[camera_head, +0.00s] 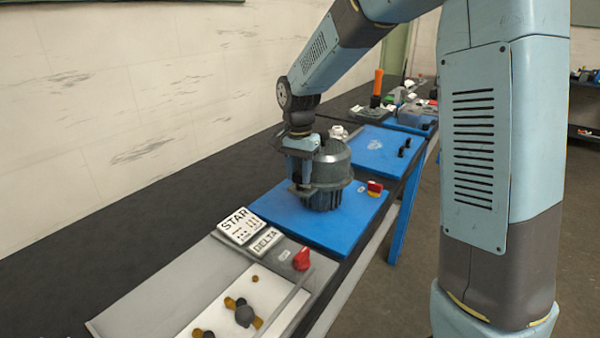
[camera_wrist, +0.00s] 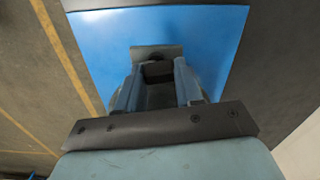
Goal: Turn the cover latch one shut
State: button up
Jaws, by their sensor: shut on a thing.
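A dark grey ribbed motor-like housing (camera_head: 335,170) stands upright on a blue mat (camera_head: 272,212). My gripper (camera_head: 300,183) points down at the housing's left side, in front of part of it. In the wrist view my gripper (camera_wrist: 158,76) has its two blue-grey fingers closed on a small dark block (camera_wrist: 157,69). A grey plate (camera_wrist: 143,50) shows just past the fingertips, over the blue mat. I cannot tell from its shape whether the dark block is cover latch one, nor how far any latch is turned.
STAR (camera_head: 238,225) and DELTA (camera_head: 264,241) plates and a red knob (camera_head: 301,259) are in front. A white tray (camera_head: 220,318) holds small round parts.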

jog(key=n, duration=0.4)
jog(key=shift+s, duration=0.1)
jog(key=n, duration=0.8)
jog(key=shift+s, duration=0.15)
jog(key=shift+n, duration=2.1)
jog(key=shift+s, duration=0.1)
jog(key=o, duration=1)
jog(key=shift+o, duration=0.2)
